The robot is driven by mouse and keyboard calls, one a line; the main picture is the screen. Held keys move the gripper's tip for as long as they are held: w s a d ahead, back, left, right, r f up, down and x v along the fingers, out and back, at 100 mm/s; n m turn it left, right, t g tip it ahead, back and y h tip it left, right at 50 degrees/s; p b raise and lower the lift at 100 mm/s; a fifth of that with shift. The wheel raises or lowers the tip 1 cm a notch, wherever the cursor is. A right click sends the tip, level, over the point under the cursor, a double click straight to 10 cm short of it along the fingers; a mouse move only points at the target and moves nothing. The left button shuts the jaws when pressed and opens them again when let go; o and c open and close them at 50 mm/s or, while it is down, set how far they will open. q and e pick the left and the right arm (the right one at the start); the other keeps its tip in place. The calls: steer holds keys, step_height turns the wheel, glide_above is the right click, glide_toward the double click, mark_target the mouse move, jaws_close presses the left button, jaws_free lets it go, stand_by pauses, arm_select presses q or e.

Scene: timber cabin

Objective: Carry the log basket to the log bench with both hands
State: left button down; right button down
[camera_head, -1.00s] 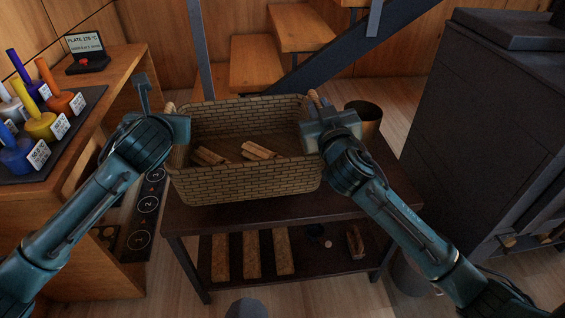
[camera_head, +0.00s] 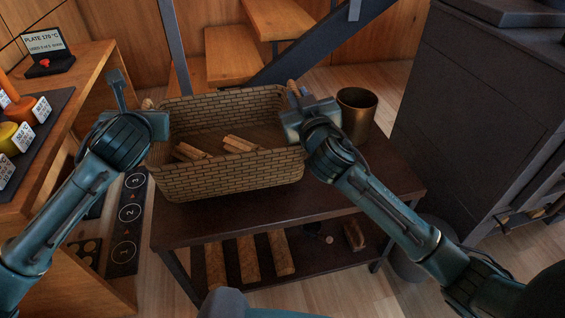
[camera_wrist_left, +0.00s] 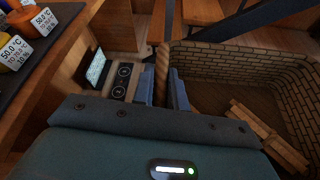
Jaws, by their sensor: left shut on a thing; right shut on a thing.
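The log basket (camera_head: 235,174), woven and tan, holds a few split logs (camera_head: 240,145) and looks level over the dark log bench (camera_head: 340,197). I cannot tell whether its base touches the top. My left gripper (camera_head: 149,108) is at the basket's left handle. In the left wrist view that handle (camera_wrist_left: 162,62) runs between the two fingers of the left gripper (camera_wrist_left: 163,88), which is shut on it. My right gripper (camera_head: 295,98) is shut on the right handle (camera_head: 293,88). Its fingertips are mostly hidden behind the wrist.
A brass-coloured bucket (camera_head: 357,115) stands on the bench right of the basket. The lower shelf holds several logs (camera_head: 248,256). A dark stove (camera_head: 465,110) stands at the right, a wooden counter (camera_head: 75,75) at the left, and stairs (camera_head: 235,68) behind.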

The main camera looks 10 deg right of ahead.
arm_select(q)
steer(key=shift+a, duration=0.3)
arm_select(e)
steer(key=shift+d+f, duration=0.1)
steer(key=shift+d, duration=0.2)
